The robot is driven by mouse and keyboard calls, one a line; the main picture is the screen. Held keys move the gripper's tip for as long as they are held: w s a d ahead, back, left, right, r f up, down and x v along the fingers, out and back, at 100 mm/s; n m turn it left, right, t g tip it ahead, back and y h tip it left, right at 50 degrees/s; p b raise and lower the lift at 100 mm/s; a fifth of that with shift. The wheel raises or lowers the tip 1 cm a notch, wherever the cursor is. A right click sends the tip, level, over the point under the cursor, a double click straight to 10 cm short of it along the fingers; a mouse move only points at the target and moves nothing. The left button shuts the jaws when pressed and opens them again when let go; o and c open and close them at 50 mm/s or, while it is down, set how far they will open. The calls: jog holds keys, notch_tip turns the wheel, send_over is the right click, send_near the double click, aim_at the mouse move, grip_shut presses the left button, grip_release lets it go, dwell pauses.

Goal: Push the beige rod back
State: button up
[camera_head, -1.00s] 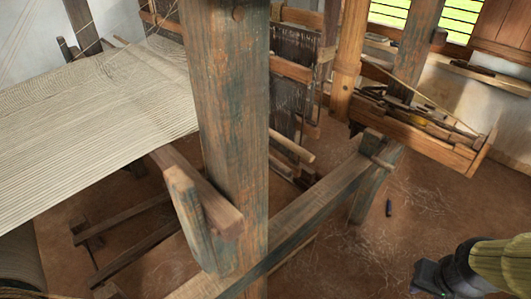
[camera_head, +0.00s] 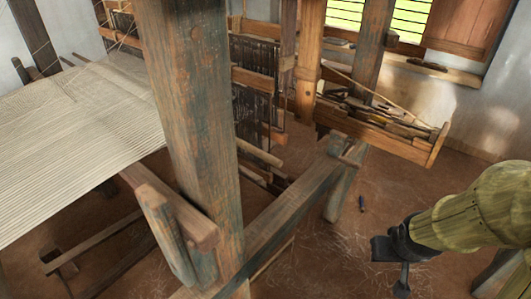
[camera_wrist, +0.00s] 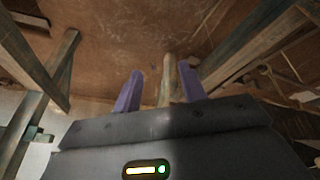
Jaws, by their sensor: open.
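Beige rods with pale round ends stick out low under the loom, behind the big post; the upper one (camera_head: 259,152) is the plainest. I cannot tell surely which rod is the task's. My gripper (camera_head: 403,282) is at the lower right of the head view, over bare floor, well apart from those rods. In the wrist view its two purple fingers (camera_wrist: 159,88) stand apart, open. A pale beige bar (camera_wrist: 167,72) shows between and beyond them; I cannot tell whether it touches them. Another thin beige stick (camera_head: 385,100) lies slanting across the wooden tray.
A thick worn post (camera_head: 190,120) and a long low beam (camera_head: 290,215) stand between my gripper and the loom's inside. The wooden tray (camera_head: 375,137) juts out at the right. The floor at the right is largely clear.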

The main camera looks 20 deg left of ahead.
aim_at(266, 156)
jog(key=w+a+r+n+t+y+p, duration=0.2)
jog(key=w+a+n+t+y+p, duration=0.3)
jog(key=w+a+n, duration=0.5)
jog(key=s+a+r+n+g+y+p, duration=0.1)
jog(key=a+r+y+p, duration=0.4)
jog(key=y, duration=0.6)
jog(key=a+r+n+g, duration=0.1)
jog(key=a+r+n, duration=0.1)
jog(key=a, duration=0.1)
jog(key=shift+s+a+r+n+y, duration=0.15)
jog(key=shift+a+n+y, duration=0.15)
jog(key=shift+y, duration=0.1)
jog(key=p+x, duration=0.5)
jog(key=x, duration=1.2)
jog(key=shift+a, duration=0.2)
